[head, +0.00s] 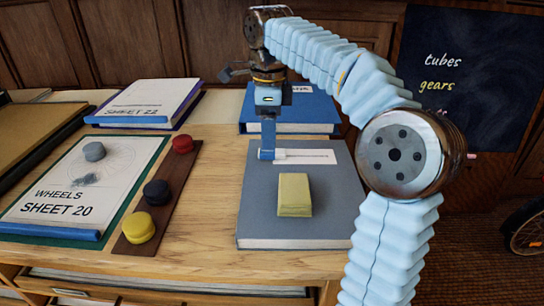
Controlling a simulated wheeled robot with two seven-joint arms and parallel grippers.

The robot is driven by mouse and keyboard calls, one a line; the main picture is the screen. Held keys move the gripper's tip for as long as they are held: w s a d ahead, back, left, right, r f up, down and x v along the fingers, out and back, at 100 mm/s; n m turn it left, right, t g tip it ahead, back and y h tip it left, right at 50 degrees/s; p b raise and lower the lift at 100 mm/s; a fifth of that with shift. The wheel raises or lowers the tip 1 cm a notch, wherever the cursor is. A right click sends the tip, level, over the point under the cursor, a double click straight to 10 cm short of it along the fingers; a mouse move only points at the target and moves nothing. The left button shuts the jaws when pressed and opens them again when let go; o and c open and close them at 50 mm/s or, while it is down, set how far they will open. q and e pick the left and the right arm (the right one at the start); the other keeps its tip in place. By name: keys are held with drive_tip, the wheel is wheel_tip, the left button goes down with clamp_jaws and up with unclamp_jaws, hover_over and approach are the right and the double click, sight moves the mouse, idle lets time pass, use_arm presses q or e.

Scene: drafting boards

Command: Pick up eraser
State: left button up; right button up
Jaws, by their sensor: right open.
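A pale yellow-green rectangular block (294,195), which looks like the eraser, lies on a grey book or board (258,213) on the wooden table. It lies on the near half of the book, below its white label (305,156). My right gripper (267,153) points down over the far left part of the same book. It is open, and nothing shows between its blue fingers. It is apart from the block, farther back and a little to the left. The far finger is mostly hidden. My left gripper is not in view.
A blue book (316,113) lies behind the grey one. On the left are the Sheet 20 board (72,207) with a grey disc (94,151), and a brown strip (175,191) with red, dark and yellow discs. Sheet 22 (151,98) lies behind. Bare wood separates strip and grey book.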

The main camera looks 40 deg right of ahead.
sight(272, 154)
wheel_tip(272, 154, down, 4)
drive_tip(key=shift+s+r+b, duration=0.1)
drive_tip(key=shift+s+b, duration=0.05)
drive_tip(key=shift+b, duration=0.15)
clamp_jaws()
drive_tip(key=shift+r, duration=0.1)
